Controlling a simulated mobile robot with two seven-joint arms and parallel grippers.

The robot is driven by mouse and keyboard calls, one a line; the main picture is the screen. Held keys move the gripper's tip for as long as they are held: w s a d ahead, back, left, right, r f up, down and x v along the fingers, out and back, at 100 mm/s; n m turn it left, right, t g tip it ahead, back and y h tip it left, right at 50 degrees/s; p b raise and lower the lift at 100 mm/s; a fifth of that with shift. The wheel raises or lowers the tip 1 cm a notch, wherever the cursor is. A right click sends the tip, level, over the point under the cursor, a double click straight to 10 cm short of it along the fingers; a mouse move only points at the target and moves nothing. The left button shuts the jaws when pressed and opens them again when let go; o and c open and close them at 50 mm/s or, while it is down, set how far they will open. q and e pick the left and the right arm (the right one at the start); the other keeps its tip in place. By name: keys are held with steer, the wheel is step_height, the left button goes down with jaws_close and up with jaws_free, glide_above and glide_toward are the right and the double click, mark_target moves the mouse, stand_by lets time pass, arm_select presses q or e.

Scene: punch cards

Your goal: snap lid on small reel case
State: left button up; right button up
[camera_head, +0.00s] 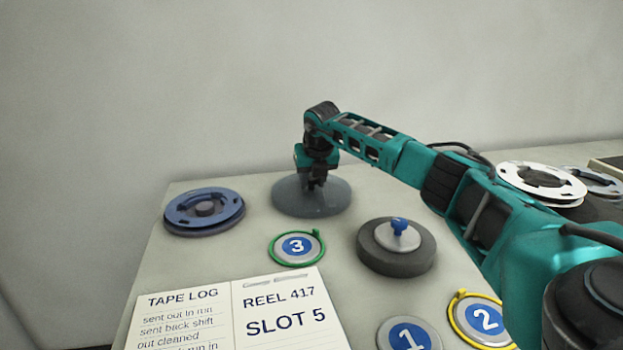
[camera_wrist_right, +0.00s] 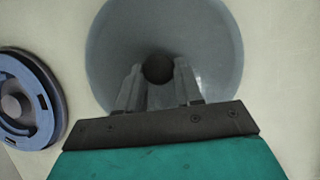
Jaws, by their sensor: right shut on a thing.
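A smoky grey, see-through round lid (camera_head: 335,202) is at the back of the table, left of the middle. My right gripper (camera_head: 317,184) is over its centre, pointing down. In the right wrist view the lid (camera_wrist_right: 215,45) fills the top middle, and the gripper's fingers (camera_wrist_right: 158,78) are shut on its dark round knob (camera_wrist_right: 158,67). I cannot tell whether the lid rests on the table or hangs just above it. A blue reel (camera_head: 185,212) on a dark round base, with a grey hub, lies to the left, apart from the lid. My left gripper is out of view.
A dark round block (camera_head: 385,262) with a grey disc and blue knob stands front right of the lid. Disc 3 (camera_head: 296,246) lies in front, discs 1 (camera_head: 408,335) and 2 (camera_head: 485,319) nearer. A tape log (camera_head: 235,315) lies front left; white reels (camera_head: 540,181) are far right.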

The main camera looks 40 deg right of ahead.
mark_target(313, 180)
steer(key=shift+c, duration=1)
steer(key=shift+r, duration=0.1)
steer(key=shift+r+p, duration=2.95)
steer(key=shift+r, duration=0.05)
steer(key=shift+r+p, duration=0.4)
steer(key=shift+a, duration=0.1)
